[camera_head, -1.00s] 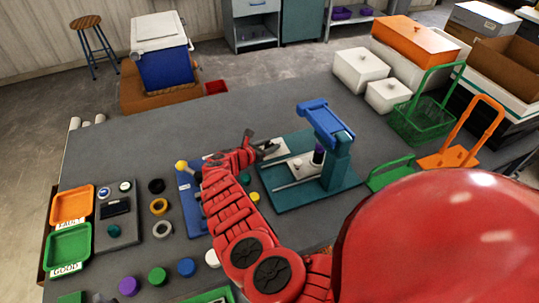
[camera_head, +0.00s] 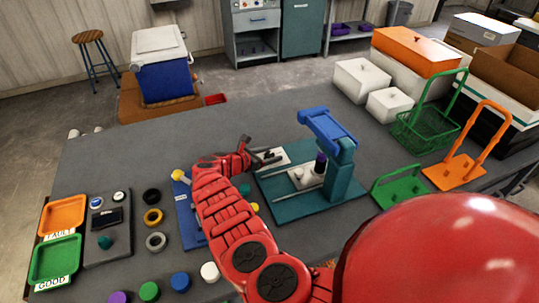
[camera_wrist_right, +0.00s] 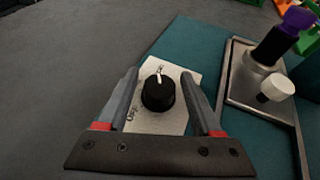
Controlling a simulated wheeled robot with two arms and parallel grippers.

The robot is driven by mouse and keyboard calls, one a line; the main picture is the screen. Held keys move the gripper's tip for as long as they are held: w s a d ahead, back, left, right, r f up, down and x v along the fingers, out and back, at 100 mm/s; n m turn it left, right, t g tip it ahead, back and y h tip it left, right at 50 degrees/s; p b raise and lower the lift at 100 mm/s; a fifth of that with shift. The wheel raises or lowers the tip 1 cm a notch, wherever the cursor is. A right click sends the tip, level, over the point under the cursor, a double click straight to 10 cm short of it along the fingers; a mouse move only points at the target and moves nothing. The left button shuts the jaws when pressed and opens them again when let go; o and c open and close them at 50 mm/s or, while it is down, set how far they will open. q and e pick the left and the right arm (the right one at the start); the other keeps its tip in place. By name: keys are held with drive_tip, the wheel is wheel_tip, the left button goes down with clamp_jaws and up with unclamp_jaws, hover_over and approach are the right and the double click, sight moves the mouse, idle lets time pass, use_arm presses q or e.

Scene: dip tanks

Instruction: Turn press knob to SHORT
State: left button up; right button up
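The press (camera_head: 345,178) stands on the table with a teal base and a blue top arm. At the left end of its base is a pale plate (camera_wrist_right: 178,121) carrying a black round knob (camera_wrist_right: 158,95). The knob's white pointer mark faces up in the right wrist view, toward small lettering. My right gripper (camera_head: 268,158) is over this plate. Its two fingers (camera_wrist_right: 160,98) are apart on either side of the knob, with gaps visible. My left gripper is not in view.
Beside the knob plate, a metal fixture (camera_wrist_right: 237,88) holds a dark and purple post (camera_wrist_right: 278,45) and a white knob (camera_wrist_right: 277,88). A blue fixture (camera_head: 186,215) with a yellow ball is left of my right arm. Green (camera_head: 405,188) and orange (camera_head: 455,172) handled holders stand right.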

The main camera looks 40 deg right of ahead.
drive_tip(key=shift+o, duration=0.3)
drive_tip(key=shift+a, duration=0.1)
drive_tip(key=v, duration=1.7)
drive_tip(key=shift+a, duration=0.15)
drive_tip(key=shift+s, duration=0.1)
drive_tip(key=shift+f, duration=0.1)
